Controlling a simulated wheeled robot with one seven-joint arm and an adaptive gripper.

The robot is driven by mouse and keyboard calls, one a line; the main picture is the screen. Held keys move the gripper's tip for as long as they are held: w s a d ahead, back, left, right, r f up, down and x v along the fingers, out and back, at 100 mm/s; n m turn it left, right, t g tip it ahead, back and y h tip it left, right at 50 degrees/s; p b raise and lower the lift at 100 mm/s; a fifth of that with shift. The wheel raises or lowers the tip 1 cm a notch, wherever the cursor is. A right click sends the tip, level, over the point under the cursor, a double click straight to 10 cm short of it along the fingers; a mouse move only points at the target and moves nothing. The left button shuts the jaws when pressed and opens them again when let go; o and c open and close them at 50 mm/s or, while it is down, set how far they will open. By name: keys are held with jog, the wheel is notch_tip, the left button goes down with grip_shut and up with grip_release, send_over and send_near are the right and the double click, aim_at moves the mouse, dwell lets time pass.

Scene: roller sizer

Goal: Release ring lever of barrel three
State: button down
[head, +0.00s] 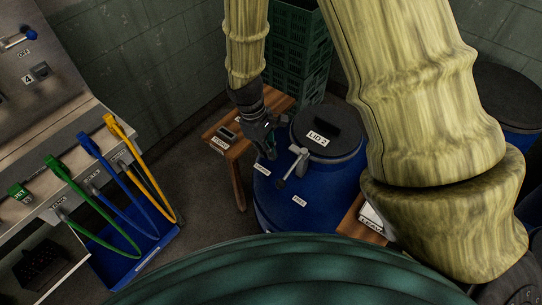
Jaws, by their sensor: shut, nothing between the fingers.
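A blue barrel (318,208) stands in the middle of the head view with a dark lid (338,124). The lid's label seems to read "LID 2". A pale metal lever (291,168) sits on the left front of the barrel's rim, sticking out toward the lower left. My gripper (270,154) is shut and empty, pointing down just left of the lid and close to the lever. I cannot tell whether it touches the barrel or the lever. Small white labels on the barrel's side are too small to read surely.
A wooden stand (233,150) is left of the barrel. Green crates (297,50) are stacked behind. Another blue barrel (521,143) is at the right, partly hidden by my arm. A panel with coloured cables (105,160) is at the left, above a blue tray (135,262).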

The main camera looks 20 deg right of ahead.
jog(key=b+v, duration=0.2)
jog(key=v, duration=0.5)
jog(key=shift+w+r, duration=0.2)
jog(key=shift+r, duration=0.1)
dwell(0.4)
